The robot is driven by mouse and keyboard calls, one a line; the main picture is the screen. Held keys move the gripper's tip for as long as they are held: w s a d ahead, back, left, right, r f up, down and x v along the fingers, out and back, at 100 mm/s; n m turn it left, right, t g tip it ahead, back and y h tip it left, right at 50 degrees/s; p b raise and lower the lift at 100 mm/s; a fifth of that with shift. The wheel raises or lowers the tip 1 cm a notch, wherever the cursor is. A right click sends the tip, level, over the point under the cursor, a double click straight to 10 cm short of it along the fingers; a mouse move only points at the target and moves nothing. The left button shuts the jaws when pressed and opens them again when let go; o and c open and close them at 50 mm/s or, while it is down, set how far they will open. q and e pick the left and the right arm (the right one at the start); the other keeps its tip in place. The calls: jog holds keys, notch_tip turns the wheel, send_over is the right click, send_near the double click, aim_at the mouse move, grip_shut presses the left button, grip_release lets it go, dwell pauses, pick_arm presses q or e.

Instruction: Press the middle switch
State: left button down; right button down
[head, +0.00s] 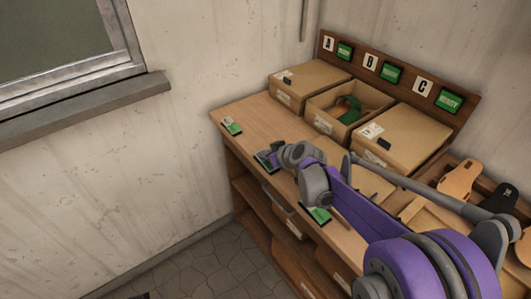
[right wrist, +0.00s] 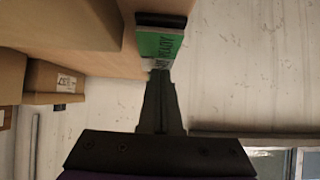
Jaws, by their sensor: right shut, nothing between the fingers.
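Three small switches with green plates line the bench's left edge: a far one (head: 231,126), the middle switch (head: 263,159) and a near one (head: 318,214). My right gripper (head: 272,161) is at the middle switch, its fingers shut and empty. The gripper and wrist hide part of that switch. In the right wrist view, the shut fingers (right wrist: 160,78) point at a green READY plate (right wrist: 160,45) with a dark bar beyond it, and their tips overlap its lower edge. I cannot tell whether they touch it. My left gripper is out of view.
Behind the switches stand a closed box (head: 309,80), an open box (head: 325,119) with green contents, and another closed box (head: 402,138). A board (head: 392,72) carries lettered signs and green READY plates. Sandal soles (head: 459,180) lie at the right.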

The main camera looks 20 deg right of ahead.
jog(key=shift+w+a+f+g, duration=0.1)
jog(key=shift+w+f+g, duration=0.05)
jog(key=shift+f+g, duration=0.3)
jog(key=shift+r, duration=0.1)
jog(key=shift+s+d, duration=0.25)
jog(key=shift+s, duration=0.5)
jog(key=shift+r, duration=0.1)
